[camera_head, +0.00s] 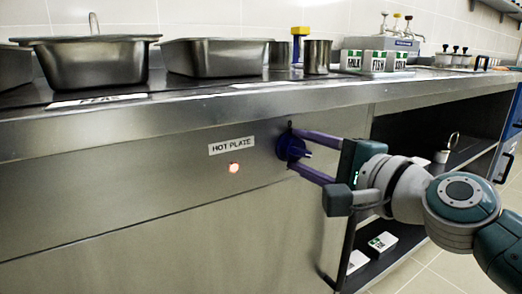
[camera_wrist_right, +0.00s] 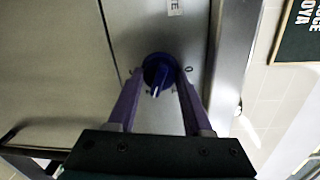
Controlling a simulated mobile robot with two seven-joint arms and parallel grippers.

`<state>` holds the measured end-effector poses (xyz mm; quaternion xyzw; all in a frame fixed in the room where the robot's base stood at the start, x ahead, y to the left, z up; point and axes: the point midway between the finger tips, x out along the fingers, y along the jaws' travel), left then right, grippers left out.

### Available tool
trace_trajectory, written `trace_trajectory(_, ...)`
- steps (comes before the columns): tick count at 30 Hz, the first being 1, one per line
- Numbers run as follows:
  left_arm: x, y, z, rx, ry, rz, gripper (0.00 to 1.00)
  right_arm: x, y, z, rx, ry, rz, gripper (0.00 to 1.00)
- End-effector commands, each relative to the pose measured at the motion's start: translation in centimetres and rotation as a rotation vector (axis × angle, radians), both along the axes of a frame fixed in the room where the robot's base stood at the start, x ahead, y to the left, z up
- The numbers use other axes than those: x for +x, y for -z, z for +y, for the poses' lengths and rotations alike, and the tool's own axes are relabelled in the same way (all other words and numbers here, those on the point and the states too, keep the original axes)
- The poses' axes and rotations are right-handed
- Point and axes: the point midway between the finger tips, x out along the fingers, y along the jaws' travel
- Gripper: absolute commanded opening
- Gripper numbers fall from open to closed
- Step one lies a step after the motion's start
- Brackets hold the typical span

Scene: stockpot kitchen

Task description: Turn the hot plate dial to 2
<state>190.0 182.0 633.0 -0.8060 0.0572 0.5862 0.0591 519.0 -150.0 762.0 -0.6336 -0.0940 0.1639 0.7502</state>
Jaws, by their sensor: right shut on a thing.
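The hot plate dial (camera_head: 290,147) is a dark blue knob on the steel front panel, right of the HOT PLATE label (camera_head: 231,146). A small red-orange light (camera_head: 234,168) glows below the label. My right gripper (camera_head: 293,150) reaches in from the right, with its purple fingers on both sides of the dial, shut on it. My left gripper is not in view.
Above the dial runs the counter edge (camera_head: 250,105), with steel pans (camera_head: 95,65) (camera_head: 215,57), a steel cup (camera_head: 317,57) and labelled boxes (camera_head: 365,61) on top. An open shelf (camera_head: 455,160) lies behind my right arm.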

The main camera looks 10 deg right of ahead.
Motion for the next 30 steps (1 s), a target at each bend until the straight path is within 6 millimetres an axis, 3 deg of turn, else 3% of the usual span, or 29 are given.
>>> trace_trajectory(9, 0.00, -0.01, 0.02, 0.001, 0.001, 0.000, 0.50, 0.00, 0.01, -0.01, 0.116, 0.000, 0.043, 0.00)
trace_trajectory(26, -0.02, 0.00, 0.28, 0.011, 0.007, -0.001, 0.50, 0.01, 0.02, 0.01, 0.140, -0.001, 0.051, 0.00)
trace_trajectory(27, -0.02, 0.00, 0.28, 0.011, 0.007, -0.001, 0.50, 0.01, 0.02, 0.01, 0.140, -0.001, 0.051, 0.55)
trace_trajectory(30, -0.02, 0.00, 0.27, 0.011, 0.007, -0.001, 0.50, 0.01, 0.02, 0.01, 0.139, -0.001, 0.050, 0.66)
